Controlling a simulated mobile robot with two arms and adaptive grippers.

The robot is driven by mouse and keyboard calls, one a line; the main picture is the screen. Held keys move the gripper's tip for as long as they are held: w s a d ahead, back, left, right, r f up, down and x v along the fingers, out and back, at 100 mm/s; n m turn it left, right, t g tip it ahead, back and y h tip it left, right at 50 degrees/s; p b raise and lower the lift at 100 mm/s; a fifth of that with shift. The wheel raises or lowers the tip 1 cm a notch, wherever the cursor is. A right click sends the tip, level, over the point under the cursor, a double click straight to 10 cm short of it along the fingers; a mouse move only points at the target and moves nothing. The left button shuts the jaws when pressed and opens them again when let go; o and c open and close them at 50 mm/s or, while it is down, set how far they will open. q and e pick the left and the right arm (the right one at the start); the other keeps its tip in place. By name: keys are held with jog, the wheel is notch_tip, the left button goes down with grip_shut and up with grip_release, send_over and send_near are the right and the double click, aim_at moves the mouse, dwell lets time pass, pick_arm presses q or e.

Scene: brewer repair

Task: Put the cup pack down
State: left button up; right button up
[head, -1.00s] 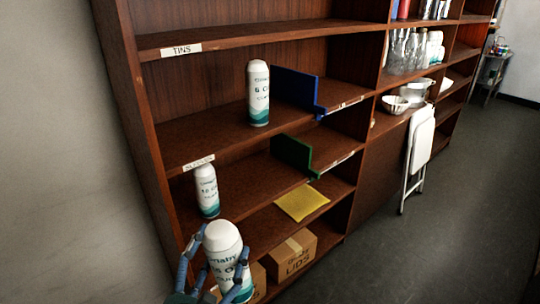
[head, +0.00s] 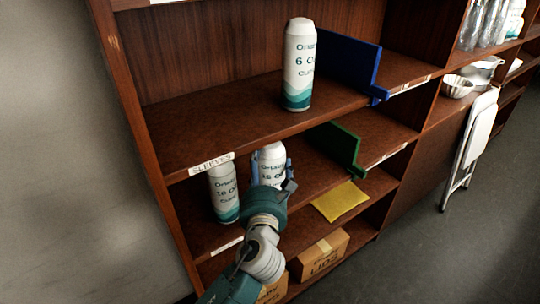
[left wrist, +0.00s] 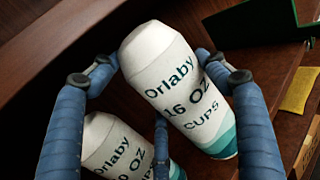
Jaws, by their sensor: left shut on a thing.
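My left gripper (head: 271,172) is shut on the 16 OZ Orlaby cup pack (head: 270,155), a white sleeve with a teal base. It holds the pack roughly upright inside the shelf bay below the "SLEEVES" label. In the left wrist view, blue fingers (left wrist: 155,62) stand around this pack (left wrist: 178,90). Its foot is hidden by my gripper in the head view, so I cannot tell if it touches the shelf. A 10 OZ pack (head: 223,192) stands just left of it; it also shows in the left wrist view (left wrist: 112,150). My right gripper is not in view.
A 6 OZ pack (head: 298,65) stands on the shelf above, beside a blue divider (head: 350,62). A green divider (head: 338,147) is right of the held pack. A yellow cloth (head: 340,201) and LIDS boxes (head: 318,258) are lower. A folded white chair (head: 472,140) leans right.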

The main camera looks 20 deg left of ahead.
aim_at(266, 180)
pick_arm(q)
jog(key=w+a+f, duration=0.2)
jog(key=w+f, duration=0.1)
jog(key=w, duration=0.3)
jog(key=shift+w+f, duration=0.25)
jog(key=shift+w, duration=0.15)
jog(key=o, duration=1.5)
jog(key=shift+f, duration=0.1)
jog(key=shift+c, duration=0.2)
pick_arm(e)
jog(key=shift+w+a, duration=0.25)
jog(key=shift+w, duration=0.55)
pick_arm(q)
jog(key=shift+s, duration=0.1)
jog(key=b+v, duration=0.1)
jog(key=v, duration=1.1)
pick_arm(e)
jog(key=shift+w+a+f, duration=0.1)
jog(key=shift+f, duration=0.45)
